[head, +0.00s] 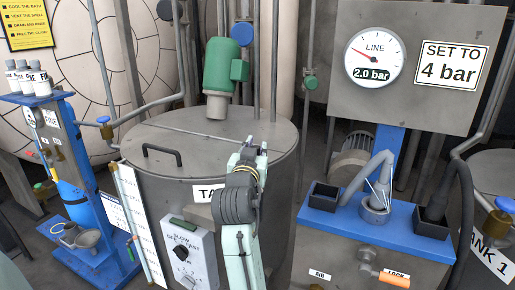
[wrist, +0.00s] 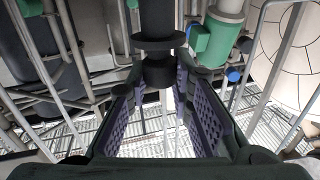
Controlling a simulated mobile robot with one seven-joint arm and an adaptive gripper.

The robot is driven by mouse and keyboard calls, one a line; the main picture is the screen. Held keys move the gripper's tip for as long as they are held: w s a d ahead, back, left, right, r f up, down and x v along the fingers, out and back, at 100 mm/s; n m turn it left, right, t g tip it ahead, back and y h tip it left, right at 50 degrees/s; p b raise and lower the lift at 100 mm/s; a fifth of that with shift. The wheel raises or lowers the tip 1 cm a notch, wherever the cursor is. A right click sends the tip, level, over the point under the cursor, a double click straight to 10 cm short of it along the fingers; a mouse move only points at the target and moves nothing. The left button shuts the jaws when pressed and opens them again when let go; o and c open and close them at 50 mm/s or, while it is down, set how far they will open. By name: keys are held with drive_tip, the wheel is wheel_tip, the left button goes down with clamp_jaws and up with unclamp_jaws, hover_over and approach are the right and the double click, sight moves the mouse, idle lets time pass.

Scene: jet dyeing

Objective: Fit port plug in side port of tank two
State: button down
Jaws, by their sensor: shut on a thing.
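In the head view, my gripper (head: 249,153) is in front of the round grey tank (head: 150,205), overlapping its lid and front wall. The tank's label (head: 209,193) reads "TA", the rest hidden behind my arm. In the wrist view, my gripper (wrist: 160,76) has its purple-padded fingers on both sides of a black flanged piece, which looks like the port plug (wrist: 158,45). It is shut on this piece. A wide disc and a smaller knob show on the plug. I cannot make out the plug in the head view. I cannot make out a side port in either view.
A green motor (head: 220,66) stands above the lid, near a lid handle (head: 162,153). A control box (head: 190,255) is on the tank's front. A blue-topped stand (head: 375,225) is right, under a gauge panel (head: 405,65). A blue rack (head: 80,190) is left.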

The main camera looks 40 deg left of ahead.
drive_tip(key=shift+d+f+b, duration=0.1)
drive_tip(key=shift+f+b, duration=1.95)
drive_tip(key=shift+f, duration=0.85)
drive_tip(key=shift+f+b, duration=1.15)
drive_tip(key=shift+f, duration=0.9)
drive_tip(key=c, duration=1.3)
unclamp_jaws()
drive_tip(key=shift+c, duration=0.2)
drive_tip(key=v, duration=1.2)
drive_tip(key=shift+r, duration=0.1)
